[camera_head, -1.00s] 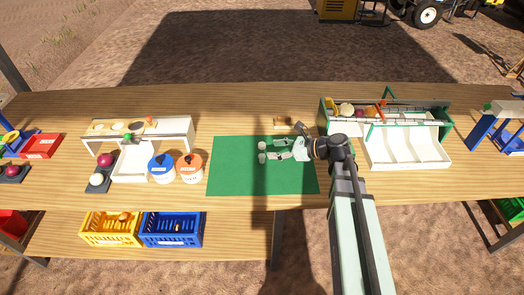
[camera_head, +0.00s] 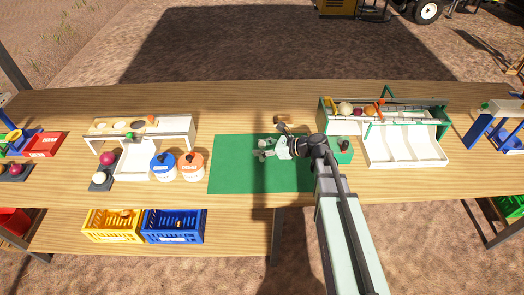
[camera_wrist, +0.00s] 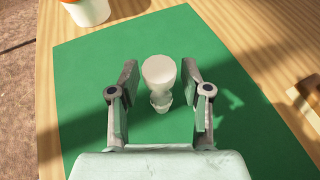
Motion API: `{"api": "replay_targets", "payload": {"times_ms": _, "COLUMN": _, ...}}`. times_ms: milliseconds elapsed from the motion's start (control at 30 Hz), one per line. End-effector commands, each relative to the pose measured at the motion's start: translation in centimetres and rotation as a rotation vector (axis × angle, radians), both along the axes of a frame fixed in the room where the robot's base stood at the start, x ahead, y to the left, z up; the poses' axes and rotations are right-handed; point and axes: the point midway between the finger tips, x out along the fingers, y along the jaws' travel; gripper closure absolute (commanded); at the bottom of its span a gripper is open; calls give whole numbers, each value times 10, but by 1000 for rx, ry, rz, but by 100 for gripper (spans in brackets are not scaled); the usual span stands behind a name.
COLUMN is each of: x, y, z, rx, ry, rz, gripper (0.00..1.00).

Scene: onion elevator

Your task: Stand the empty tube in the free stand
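A pale, round-topped piece (camera_wrist: 158,72) with a narrower ribbed lower part shows on the green mat (camera_wrist: 90,105) in the wrist view. I cannot tell whether it is one piece or a tube with a stand. My gripper (camera_wrist: 160,84) is open, with one finger on each side of it and visible gaps to both. In the head view my gripper (camera_head: 270,149) is low over the mat (camera_head: 235,170), and small white shapes at its fingertips are partly hidden by it. I cannot tell the empty tube from the free stand there.
A blue-lidded pot (camera_head: 163,166) and an orange-lidded pot (camera_head: 191,165) stand left of the mat. A white, green-framed sorter (camera_head: 405,152) stands to the right. A small green block (camera_head: 343,157) is beside my arm. The mat's left part is clear.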

Motion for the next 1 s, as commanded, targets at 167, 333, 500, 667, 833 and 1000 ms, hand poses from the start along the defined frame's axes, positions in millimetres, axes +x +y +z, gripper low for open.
{"api": "replay_targets", "payload": {"times_ms": 167, "x": 0, "y": 0, "z": 0, "rx": 0, "ry": 0, "rz": 0, "gripper": 100}}
{"api": "replay_targets", "payload": {"times_ms": 333, "x": 0, "y": 0, "z": 0, "rx": 0, "ry": 0, "rz": 0, "gripper": 100}}
{"api": "replay_targets", "payload": {"times_ms": 500, "x": 0, "y": 0, "z": 1, "rx": 0, "ry": 0, "rz": 0, "gripper": 100}}
{"api": "replay_targets", "payload": {"times_ms": 667, "x": 0, "y": 0, "z": 5, "rx": 0, "ry": -1, "rz": 0, "gripper": 100}}
{"api": "replay_targets", "payload": {"times_ms": 833, "x": 0, "y": 0, "z": 18, "rx": 0, "ry": -2, "rz": 1, "gripper": 100}}
{"api": "replay_targets", "payload": {"times_ms": 1000, "x": 0, "y": 0, "z": 43, "rx": 1, "ry": -5, "rz": 1, "gripper": 100}}
